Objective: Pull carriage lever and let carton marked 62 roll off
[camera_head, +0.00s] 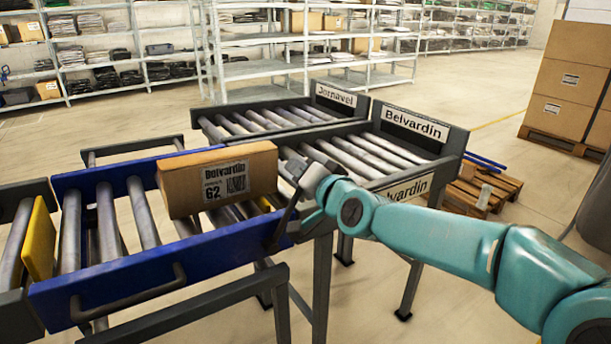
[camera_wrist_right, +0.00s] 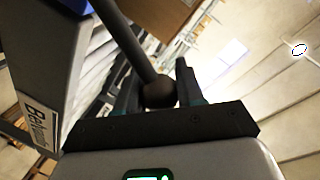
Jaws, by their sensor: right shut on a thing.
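The carton marked 62 (camera_head: 218,178), labelled Belvardin, sits on the rollers of the blue carriage (camera_head: 120,278), towards its right end. The dark carriage lever (camera_head: 283,217) stands at that end of the carriage. My right gripper (camera_head: 297,182) is at the lever top, right of the carton. In the right wrist view its fingers (camera_wrist_right: 158,84) are shut around the lever's round knob (camera_wrist_right: 160,95), with the rod (camera_wrist_right: 124,38) running up from it. A brown carton face (camera_wrist_right: 165,18) shows beyond. My left gripper is out of view.
The Belvardin roller lane (camera_head: 415,127) lies beyond the carriage's right end, with the Jornavel lane (camera_head: 336,96) behind it. Both show bare rollers. A yellow plate (camera_head: 40,240) stands at the carriage's left. Stacked boxes (camera_head: 566,85) and a pallet (camera_head: 480,190) are at right.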

